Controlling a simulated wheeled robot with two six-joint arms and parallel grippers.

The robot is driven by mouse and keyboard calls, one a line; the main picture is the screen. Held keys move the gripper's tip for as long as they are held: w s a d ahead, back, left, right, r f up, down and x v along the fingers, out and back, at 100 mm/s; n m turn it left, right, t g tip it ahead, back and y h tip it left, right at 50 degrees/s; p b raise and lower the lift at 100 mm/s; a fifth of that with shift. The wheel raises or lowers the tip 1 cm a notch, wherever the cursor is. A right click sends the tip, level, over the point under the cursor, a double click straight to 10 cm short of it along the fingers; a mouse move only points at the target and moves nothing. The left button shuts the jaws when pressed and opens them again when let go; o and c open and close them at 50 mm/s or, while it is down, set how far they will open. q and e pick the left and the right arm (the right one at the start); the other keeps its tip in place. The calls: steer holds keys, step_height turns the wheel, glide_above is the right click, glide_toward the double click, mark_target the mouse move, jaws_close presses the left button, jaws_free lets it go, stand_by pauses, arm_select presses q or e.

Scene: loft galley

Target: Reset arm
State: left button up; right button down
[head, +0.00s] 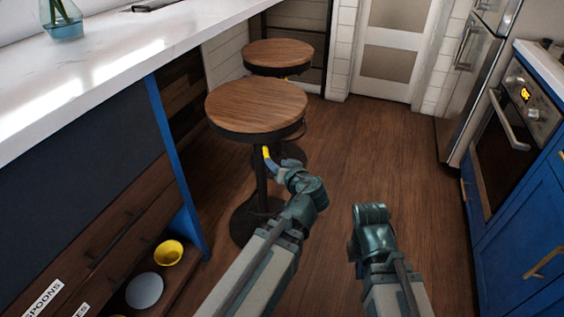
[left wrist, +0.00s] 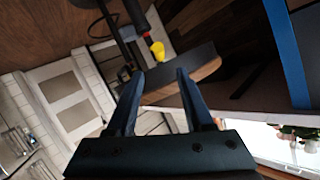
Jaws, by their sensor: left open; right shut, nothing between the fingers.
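My left arm (head: 300,200) reaches forward in the head view, its end close to the near stool (head: 256,103), below the seat's edge. In the left wrist view my left gripper (left wrist: 157,74) has its two dark fingers spread apart with nothing between them. The near stool's seat (left wrist: 198,76) and a yellow part under it (left wrist: 157,50) show beyond the fingers; I cannot tell whether they touch. My right arm (head: 372,235) is raised over the floor in the head view, bent at a teal joint. Its gripper fingers do not show.
A second stool (head: 278,56) stands behind the near one. A white counter (head: 130,55) runs along the left, above an open shelf with a yellow bowl (head: 168,252). The oven (head: 510,130) and blue cabinets (head: 525,225) line the right. Wooden floor (head: 400,150) lies clear between.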

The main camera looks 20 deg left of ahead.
stand_by(0.3)
arm_select(q)
steer(key=s+d+f+m+g+h, duration=0.8)
steer(key=s+d+f+g, duration=0.3)
steer(key=s+d+f, duration=0.5)
step_height(320, 180, up, 32)
steer(key=s+p, duration=0.2)
steer(key=p, duration=2.8)
steer(key=shift+s+d, duration=0.25)
steer(key=shift+d, duration=0.2)
steer(key=shift+f, duration=0.1)
